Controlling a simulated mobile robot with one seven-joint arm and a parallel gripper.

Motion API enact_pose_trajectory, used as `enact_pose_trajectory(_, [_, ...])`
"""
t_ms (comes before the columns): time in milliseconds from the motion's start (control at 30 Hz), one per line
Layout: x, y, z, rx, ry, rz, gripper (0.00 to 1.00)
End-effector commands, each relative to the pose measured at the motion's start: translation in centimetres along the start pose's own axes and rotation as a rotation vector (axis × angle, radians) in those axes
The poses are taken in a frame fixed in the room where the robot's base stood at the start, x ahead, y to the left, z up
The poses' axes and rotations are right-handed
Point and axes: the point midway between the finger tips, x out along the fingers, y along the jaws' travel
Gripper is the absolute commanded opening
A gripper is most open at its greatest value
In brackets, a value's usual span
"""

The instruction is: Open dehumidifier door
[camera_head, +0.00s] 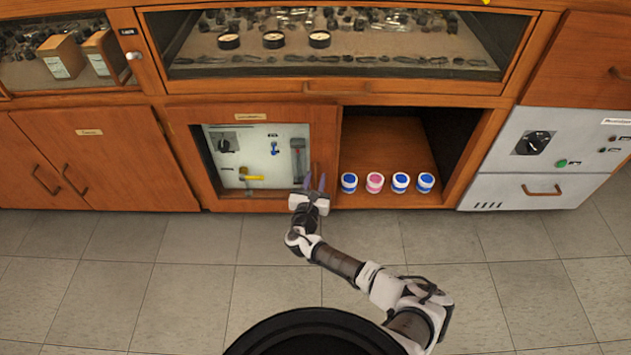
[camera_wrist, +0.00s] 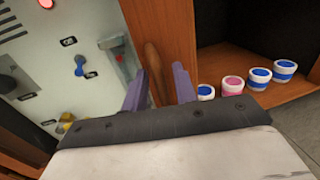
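A wooden-framed cabinet door (camera_head: 323,150) with a large window stands shut at the lower middle of the cabinets. A pale panel (camera_head: 260,145) with a knob, blue and yellow valves and a gauge shows through it. The label above is too small to read. A brown upright handle (camera_wrist: 153,75) sits on the door's right stile. My gripper (camera_head: 315,182) is at this handle. In the wrist view its two purple fingers (camera_wrist: 159,88) are apart, one on each side of the handle, with a gap on the right. Contact on the left side cannot be told.
An open shelf (camera_head: 390,140) right of the door holds one pink and several blue lidded jars (camera_head: 400,182). A grey unit (camera_head: 545,155) with a dial and drawer stands further right. Wooden double doors (camera_head: 95,160) are at left. The tiled floor (camera_head: 180,290) is clear.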

Motion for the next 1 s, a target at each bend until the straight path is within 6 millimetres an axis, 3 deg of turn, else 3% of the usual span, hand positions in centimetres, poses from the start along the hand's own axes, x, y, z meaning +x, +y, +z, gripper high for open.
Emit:
enact_pose_trajectory(367, [0.54, 0.01, 0.03, 0.001, 0.001, 0.0, 0.27])
enact_pose_trajectory(567, [0.52, 0.02, 0.03, 0.001, 0.001, 0.0, 0.01])
enact_pose_trajectory(1000, [0.52, 0.24, 0.0, 0.002, 0.001, -0.002, 0.0])
